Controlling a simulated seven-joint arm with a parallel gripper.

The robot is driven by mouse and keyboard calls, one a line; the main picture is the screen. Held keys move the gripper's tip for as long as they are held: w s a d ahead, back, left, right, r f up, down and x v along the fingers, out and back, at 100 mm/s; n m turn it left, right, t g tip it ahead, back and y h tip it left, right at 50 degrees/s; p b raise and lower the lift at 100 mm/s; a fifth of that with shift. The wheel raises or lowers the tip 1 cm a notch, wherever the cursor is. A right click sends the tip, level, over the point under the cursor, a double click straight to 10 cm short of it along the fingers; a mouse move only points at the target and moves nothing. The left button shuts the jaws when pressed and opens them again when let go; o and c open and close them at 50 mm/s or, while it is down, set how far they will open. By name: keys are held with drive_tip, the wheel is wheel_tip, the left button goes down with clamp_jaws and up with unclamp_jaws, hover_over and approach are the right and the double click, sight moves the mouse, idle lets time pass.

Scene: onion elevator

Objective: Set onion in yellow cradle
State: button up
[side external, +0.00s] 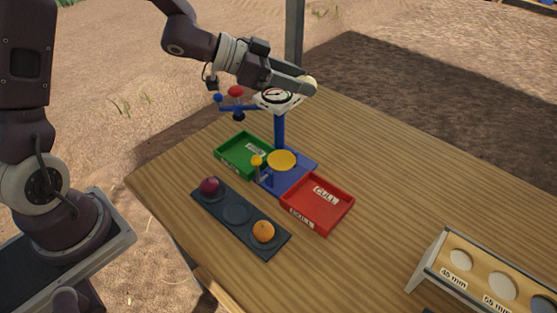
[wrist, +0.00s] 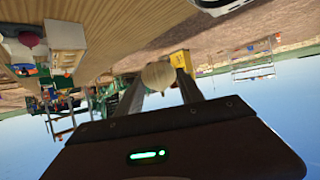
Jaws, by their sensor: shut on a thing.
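My gripper (side external: 303,86) is shut on a pale yellow onion (side external: 311,82), held high above the table. The wrist view shows the onion (wrist: 158,75) between the two fingertips. In the side view, the white dial head (side external: 270,102) of a blue post stands just below and behind my gripper; I cannot tell whether they touch. A round yellow dish (side external: 281,160), seemingly the yellow cradle, sits low on the blue base (side external: 300,168) at the foot of the post. It looks empty, well below the onion.
A green tray (side external: 226,158) and a red CULL tray (side external: 344,211) flank the base. A dark rack (side external: 236,213) holds a purple onion (side external: 209,184) and an orange fruit (side external: 263,231), with its middle well empty. A sizing board (side external: 478,273) stands at right. The far tabletop is clear.

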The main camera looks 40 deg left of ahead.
drive_tip(key=w+a+r+n+t+y, duration=0.25)
drive_tip(key=w+r+n+y, duration=0.65)
drive_tip(key=w, duration=0.5)
drive_tip(key=n+g+y, duration=0.8)
drive_tip(key=n+y, duration=0.3)
drive_tip(key=n, duration=0.2)
hover_over(285, 165)
wheel_tip(285, 165, down, 11)
wheel_tip(285, 165, down, 17)
drive_tip(key=shift+f, duration=0.1)
drive_tip(key=shift+f, duration=0.1)
drive_tip(key=o, duration=1.4)
